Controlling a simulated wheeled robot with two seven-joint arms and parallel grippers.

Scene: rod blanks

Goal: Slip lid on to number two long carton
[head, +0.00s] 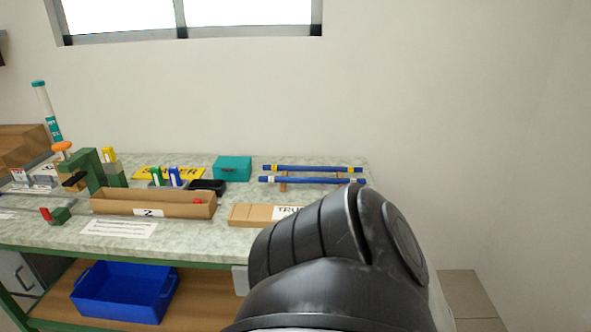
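The long open cardboard carton (110,204) with a white label reading 2 lies lengthwise on the workbench, left of the middle. Its top is open and a small red thing (197,201) shows inside near its right end. A low, flat cardboard piece (249,214) lies just right of the carton, apart from it. It bears a white label starting "TRU"; its right part is hidden behind my arm. I cannot tell whether this piece is the lid. Neither of my grippers is in view.
My black arm link covers the bench's right front. Blue rods (312,181) lie on wooden rests behind the flat piece. A teal box (232,168), a green fixture (89,168) and a paper sheet (119,229) are on the bench. A blue bin (124,292) sits on the shelf below.

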